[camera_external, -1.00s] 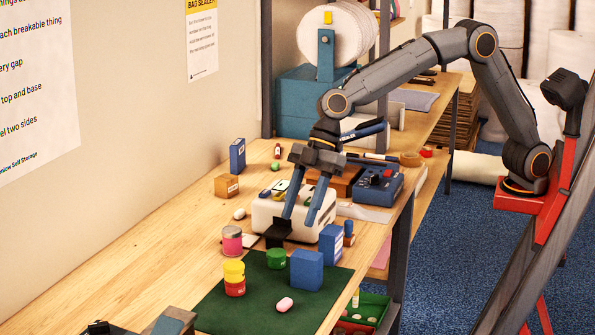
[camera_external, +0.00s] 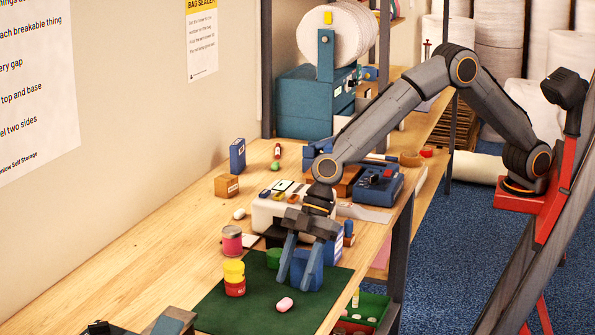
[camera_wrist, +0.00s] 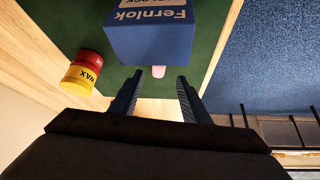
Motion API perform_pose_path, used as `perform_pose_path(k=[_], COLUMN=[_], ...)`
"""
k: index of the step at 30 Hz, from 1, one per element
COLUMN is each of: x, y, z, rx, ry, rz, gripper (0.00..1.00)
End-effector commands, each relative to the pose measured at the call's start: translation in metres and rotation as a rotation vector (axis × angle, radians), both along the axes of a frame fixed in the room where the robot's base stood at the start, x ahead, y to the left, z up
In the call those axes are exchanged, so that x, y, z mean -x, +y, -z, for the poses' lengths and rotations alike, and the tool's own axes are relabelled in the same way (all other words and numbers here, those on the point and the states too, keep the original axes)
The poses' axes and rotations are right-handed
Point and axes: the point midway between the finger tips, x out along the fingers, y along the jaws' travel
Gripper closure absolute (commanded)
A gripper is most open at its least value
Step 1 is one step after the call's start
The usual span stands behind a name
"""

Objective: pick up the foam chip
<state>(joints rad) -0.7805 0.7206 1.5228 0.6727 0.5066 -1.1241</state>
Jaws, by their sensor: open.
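The foam chip (camera_external: 284,304) is a small pink, rounded piece lying on the green mat (camera_external: 228,312). In the wrist view the foam chip (camera_wrist: 158,72) shows as a small pink patch at the edge of a blue box, which hides part of it. My gripper (camera_external: 295,283) is open and empty, its two fingers pointing down over the mat, just behind the chip in the external view. In the wrist view the chip shows between the fingertips of my gripper (camera_wrist: 159,80). How high the fingertips are above the mat is hard to tell.
A blue box (camera_wrist: 150,36) marked Fernlok stands very close to my fingers; in the external view they partly cover this box (camera_external: 316,272). A yellow and red wax tin (camera_external: 235,286) stands left of the chip. A green tin (camera_external: 273,259) stands behind. The mat's front is clear.

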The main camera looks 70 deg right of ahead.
Motion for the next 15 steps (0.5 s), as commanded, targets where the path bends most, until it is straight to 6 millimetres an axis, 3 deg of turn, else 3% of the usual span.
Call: perform_pose_path(k=[15], x=[-0.008], y=[0.029], z=[0.038], rx=[0.000], ry=[-0.001], rz=[-0.001], gripper=[0.57])
